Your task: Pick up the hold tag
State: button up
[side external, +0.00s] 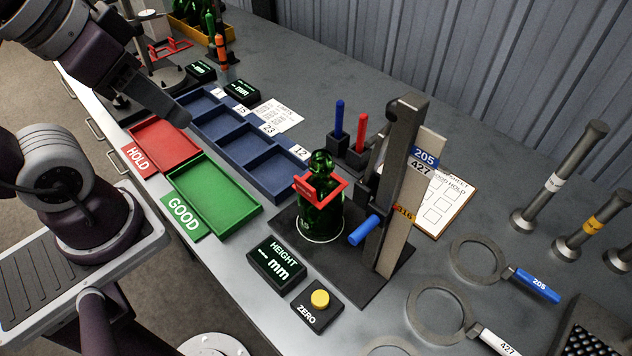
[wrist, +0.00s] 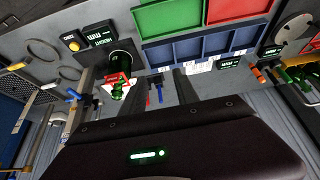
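A red hold tag (side external: 319,188), shaped like an open frame, hangs around the neck of a green bottle (side external: 320,215). The bottle stands upright on the dark base of the height gauge (side external: 385,190). In the wrist view the tag (wrist: 117,83) and bottle (wrist: 124,62) are left of my fingers. My gripper (side external: 178,114) is above the trays at the upper left, well apart from the bottle. In the wrist view my gripper (wrist: 161,80) has its two fingers spread with nothing between them. The tag's far side is partly hidden by the bottle.
A red HOLD tray (side external: 165,145), a green GOOD tray (side external: 213,194) and a blue compartment tray (side external: 245,143) lie left of the bottle. A height display (side external: 276,265) and ZERO button (side external: 319,299) stand in front. More red tags (side external: 170,48) are at the back left.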

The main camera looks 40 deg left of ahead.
jog(key=o, duration=0.6)
jog(key=shift+c, duration=0.2)
jog(key=m+g, duration=0.6)
jog(key=m, duration=3)
send_over(306, 183)
jog(key=a, duration=0.1)
notch_tip(306, 183, down, 5)
jog(key=f, duration=0.6)
jog(key=shift+d+f, duration=0.35)
jog(key=shift+d, duration=0.05)
